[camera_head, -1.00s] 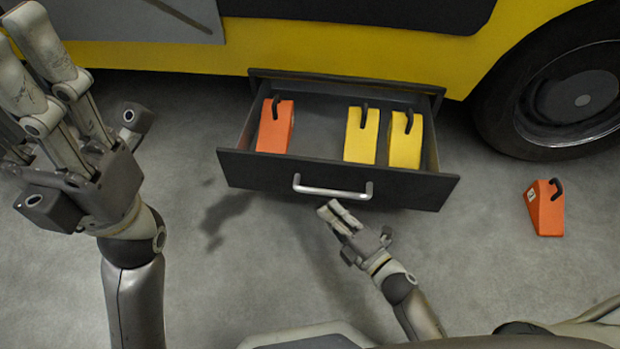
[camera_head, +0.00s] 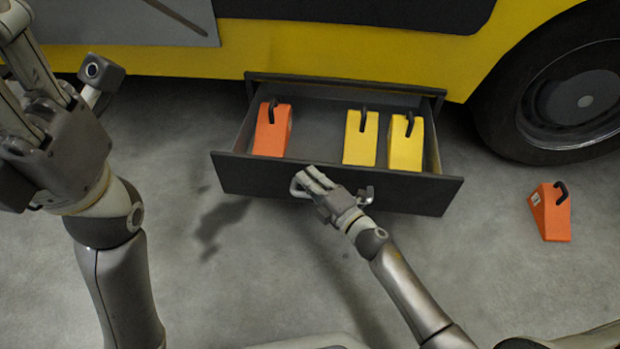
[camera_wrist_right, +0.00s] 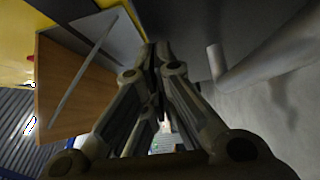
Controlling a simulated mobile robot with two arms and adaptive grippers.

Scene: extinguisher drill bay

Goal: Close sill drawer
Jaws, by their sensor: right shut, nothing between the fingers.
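The sill drawer (camera_head: 250,176) stands open below the yellow vehicle side, with its dark front panel toward me. It holds an orange chock (camera_head: 272,132) at left and two yellow chocks, one in the middle (camera_head: 359,140) and one at right (camera_head: 405,145). My right gripper (camera_head: 308,177) is shut and empty in front of the drawer's bar handle (camera_head: 366,196), covering its middle. In the wrist view its fingertips (camera_wrist_right: 157,50) are together beside the handle (camera_wrist_right: 245,75); contact cannot be told. My left gripper (camera_head: 20,70) is at the upper left, its fingertips cut off.
Another orange chock (camera_head: 550,212) with a dark handle stands on the grey floor at right, clear of the drawer. A vehicle wheel (camera_head: 560,100) is right of the drawer. The floor in front of the drawer is otherwise clear.

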